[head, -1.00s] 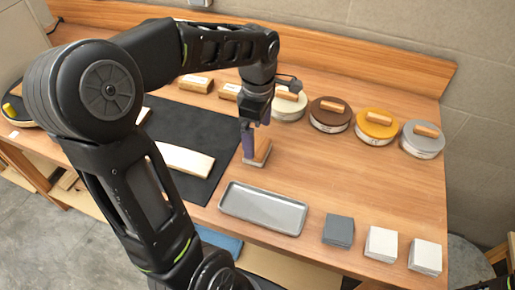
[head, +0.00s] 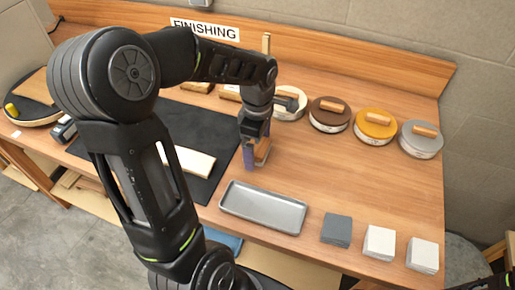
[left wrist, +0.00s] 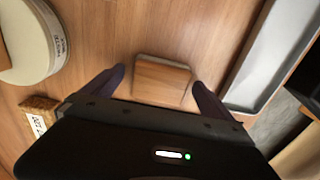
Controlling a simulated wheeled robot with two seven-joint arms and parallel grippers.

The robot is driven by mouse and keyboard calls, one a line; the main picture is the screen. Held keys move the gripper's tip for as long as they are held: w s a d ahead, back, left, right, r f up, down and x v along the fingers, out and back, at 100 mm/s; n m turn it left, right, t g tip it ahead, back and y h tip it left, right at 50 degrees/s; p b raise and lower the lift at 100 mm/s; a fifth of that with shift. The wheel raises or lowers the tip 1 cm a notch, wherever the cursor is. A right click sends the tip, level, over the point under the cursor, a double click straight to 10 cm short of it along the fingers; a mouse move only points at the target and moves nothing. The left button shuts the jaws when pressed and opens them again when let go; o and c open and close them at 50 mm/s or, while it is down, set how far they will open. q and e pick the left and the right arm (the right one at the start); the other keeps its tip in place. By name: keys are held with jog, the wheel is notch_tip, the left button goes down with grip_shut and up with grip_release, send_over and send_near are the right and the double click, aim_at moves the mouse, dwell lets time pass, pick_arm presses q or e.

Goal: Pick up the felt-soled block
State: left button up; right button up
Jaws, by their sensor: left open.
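The felt-soled block (head: 263,152) is a small wooden block standing on the bench between the black mat and the metal tray, partly hidden by my left gripper in the head view. In the left wrist view the block (left wrist: 162,81) shows its brown wooden top, with a thin grey edge along its far side. My left gripper (head: 255,160) is low over it and open. In the left wrist view its fingertips (left wrist: 157,79) stand on either side of the block, with a small gap at each side. My right gripper does not show.
A grey metal tray (head: 228,205) lies in front of the block. A black mat (head: 200,131) with a pale wooden piece (head: 194,162) is to the left. Several round tins stand behind, including a brown-lidded one (head: 325,122). Pad stacks (head: 336,230) line the front right.

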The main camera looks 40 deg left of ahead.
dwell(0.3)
pick_arm(q)
jog(key=c, duration=1.5)
jog(key=shift+r, duration=0.1)
notch_tip(320, 180, up, 10)
jog(key=shift+f+b, duration=0.1)
jog(key=shift+b, duration=0.45)
jog(key=o, duration=0.8)
jog(key=c, duration=0.6)
